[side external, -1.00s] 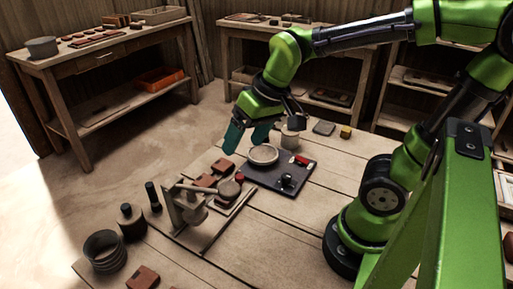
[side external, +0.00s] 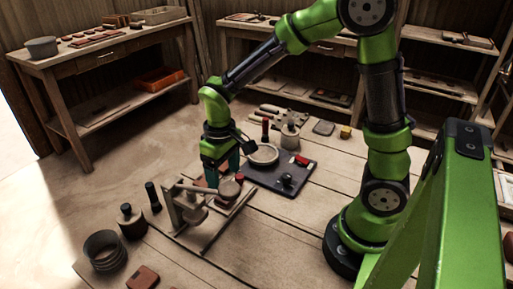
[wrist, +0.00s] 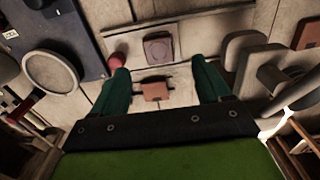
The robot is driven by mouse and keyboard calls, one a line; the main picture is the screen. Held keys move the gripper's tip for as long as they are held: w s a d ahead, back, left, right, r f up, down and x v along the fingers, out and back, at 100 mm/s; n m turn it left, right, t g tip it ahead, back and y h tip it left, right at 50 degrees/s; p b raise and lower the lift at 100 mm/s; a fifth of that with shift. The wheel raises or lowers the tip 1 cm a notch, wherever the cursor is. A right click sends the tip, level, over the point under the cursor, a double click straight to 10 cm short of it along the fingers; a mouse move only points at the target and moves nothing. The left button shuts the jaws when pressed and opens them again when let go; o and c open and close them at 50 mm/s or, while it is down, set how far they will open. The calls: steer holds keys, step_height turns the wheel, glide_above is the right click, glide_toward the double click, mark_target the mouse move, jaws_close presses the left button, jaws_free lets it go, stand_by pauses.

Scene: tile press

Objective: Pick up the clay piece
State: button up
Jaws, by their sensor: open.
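My gripper (side external: 221,172) is low over the table beside the wooden press (side external: 184,212). In the wrist view my gripper (wrist: 160,65) is open, with its two teal fingers apart. A small reddish-brown clay piece (wrist: 155,91) lies between the fingers on the planks, with gaps on both sides and nothing held. A second squarish brown piece (wrist: 157,48) lies beyond the fingertips in the wrist view. In the side view the gripper and the press hide most of the clay. The height of the fingertips above the table is hard to tell.
The press also shows at the right of the wrist view (wrist: 270,78), close to one finger. A red knob (wrist: 117,60) is near the other fingertip. A dark board (side external: 262,180) with a round dish (side external: 262,154) lies close by. Dark cylinders (side external: 131,222) stand left of the press.

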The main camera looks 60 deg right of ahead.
mark_target(217, 199)
step_height(217, 199, down, 8)
steer(key=shift+d+r, duration=0.15)
steer(key=shift+r, duration=0.1)
steer(key=shift+c, duration=0.2)
steer(key=shift+r, duration=0.1)
steer(key=c, duration=1.1)
